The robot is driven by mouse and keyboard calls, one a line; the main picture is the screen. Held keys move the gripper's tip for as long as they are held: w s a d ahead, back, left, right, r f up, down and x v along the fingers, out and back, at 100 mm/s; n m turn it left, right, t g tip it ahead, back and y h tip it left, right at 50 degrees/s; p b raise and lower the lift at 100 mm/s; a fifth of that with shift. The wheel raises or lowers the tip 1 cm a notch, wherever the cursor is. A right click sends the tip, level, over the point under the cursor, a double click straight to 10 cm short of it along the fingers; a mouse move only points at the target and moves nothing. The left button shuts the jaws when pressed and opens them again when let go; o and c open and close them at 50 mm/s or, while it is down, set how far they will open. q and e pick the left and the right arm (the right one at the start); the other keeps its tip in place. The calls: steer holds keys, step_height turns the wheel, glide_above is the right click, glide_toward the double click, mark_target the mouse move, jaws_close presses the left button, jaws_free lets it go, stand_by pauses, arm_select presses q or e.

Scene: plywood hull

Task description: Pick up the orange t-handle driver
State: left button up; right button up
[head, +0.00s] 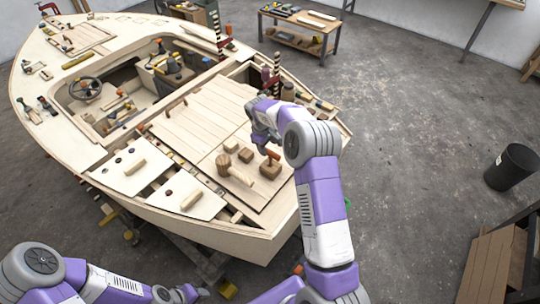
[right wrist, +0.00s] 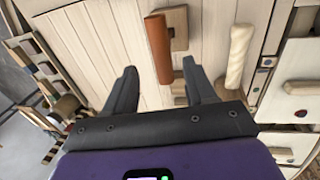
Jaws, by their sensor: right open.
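The orange t-handle driver (head: 273,154) rests on the pale planked deck, its orange handle above a small wooden block. In the right wrist view its orange handle (right wrist: 158,48) lies ahead of my right gripper, roughly in line with the gap between the fingers. My right gripper (right wrist: 160,74) is open, with nothing between its fingertips. In the head view my right gripper (head: 264,141) is just above and behind the driver, partly hidden by its own arm. My left gripper (head: 184,294) is low at the bottom edge, away from the deck; its jaws are too small to read.
A striped post (head: 276,72) stands behind. A black bin (head: 512,166) stands on the open floor.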

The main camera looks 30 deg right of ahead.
mark_target(268, 151)
steer(key=f, duration=0.5)
steer(key=shift+w+d, duration=0.1)
steer(key=shift+d, duration=0.15)
jaws_close()
